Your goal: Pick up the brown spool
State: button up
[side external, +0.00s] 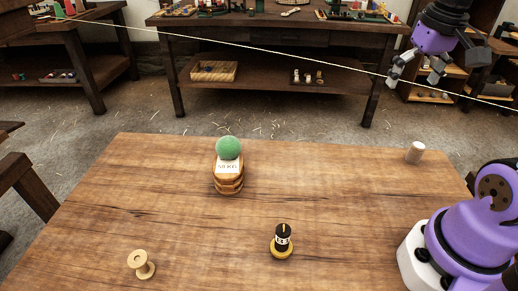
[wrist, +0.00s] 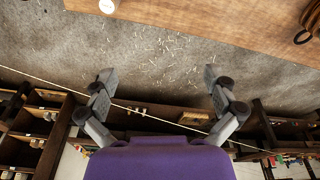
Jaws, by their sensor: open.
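My gripper (side external: 413,80) is high at the upper right of the side view, far from the spool. In the wrist view my gripper (wrist: 159,75) has its two fingers spread wide with nothing between them.
A banded wooden tub (side external: 228,182) with a white label holds a green ball (side external: 228,147) mid-table (side external: 340,180). A black-and-yellow object (side external: 282,240) stands nearer the front. A rope (side external: 250,46) crosses behind.

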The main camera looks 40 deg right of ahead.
jog(key=a+f+n+t, duration=0.1)
jog(key=a+n+t, duration=0.1)
jog(key=a, duration=0.5)
jog(key=a+f+n+t+y, duration=0.1)
jog(key=a+n+t, duration=0.1)
jog(key=a, duration=0.5)
jog(key=shift+s+a+f+n, duration=0.15)
jog(key=shift+s+f+n, duration=0.1)
jog(key=shift+n, duration=0.55)
jog(key=shift+a, duration=0.15)
jog(key=shift+c, duration=2)
